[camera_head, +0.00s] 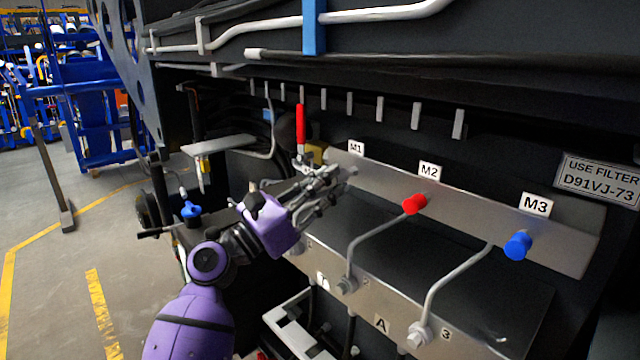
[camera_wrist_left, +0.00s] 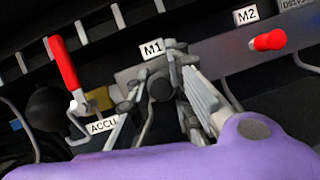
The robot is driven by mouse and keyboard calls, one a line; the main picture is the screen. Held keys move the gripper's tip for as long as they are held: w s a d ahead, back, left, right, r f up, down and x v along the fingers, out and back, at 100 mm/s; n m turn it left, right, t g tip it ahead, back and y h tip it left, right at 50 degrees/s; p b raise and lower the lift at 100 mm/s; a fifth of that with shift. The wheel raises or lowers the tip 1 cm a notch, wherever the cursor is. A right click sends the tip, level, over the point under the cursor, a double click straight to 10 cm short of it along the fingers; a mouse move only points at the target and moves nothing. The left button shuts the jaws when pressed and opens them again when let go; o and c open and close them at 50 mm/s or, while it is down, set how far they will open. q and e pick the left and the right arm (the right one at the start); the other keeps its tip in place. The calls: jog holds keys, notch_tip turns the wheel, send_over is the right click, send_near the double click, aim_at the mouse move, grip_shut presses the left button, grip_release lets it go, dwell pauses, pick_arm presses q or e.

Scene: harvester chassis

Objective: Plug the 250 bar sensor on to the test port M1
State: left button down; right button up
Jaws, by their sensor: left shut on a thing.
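The M1 label (camera_head: 356,148) is at the left end of a grey metal rail. It also shows in the left wrist view (camera_wrist_left: 152,50). My left gripper (camera_head: 335,182) is at the rail just below this label, its fingers covering the M1 port. In the left wrist view my left gripper (camera_wrist_left: 160,85) is shut on a dark round part (camera_wrist_left: 160,88) between its fingers. I cannot tell whether this part is the 250 bar sensor or a cap on the port, nor whether it is seated. No sensor marking is readable.
The M2 port has a red cap (camera_head: 414,204), the M3 port a blue cap (camera_head: 517,246). A red-handled lever (camera_head: 300,125) stands upright left of M1, near the ACCU label (camera_wrist_left: 103,126). Bent pipes (camera_head: 375,240) run below the rail. Open floor (camera_head: 50,270) lies at the left.

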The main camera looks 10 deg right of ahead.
pick_arm(q)
jog(key=shift+w+d, duration=0.4)
jog(key=shift+d, duration=0.2)
jog(key=c, duration=1.5)
grip_release()
jog(key=shift+a, duration=0.1)
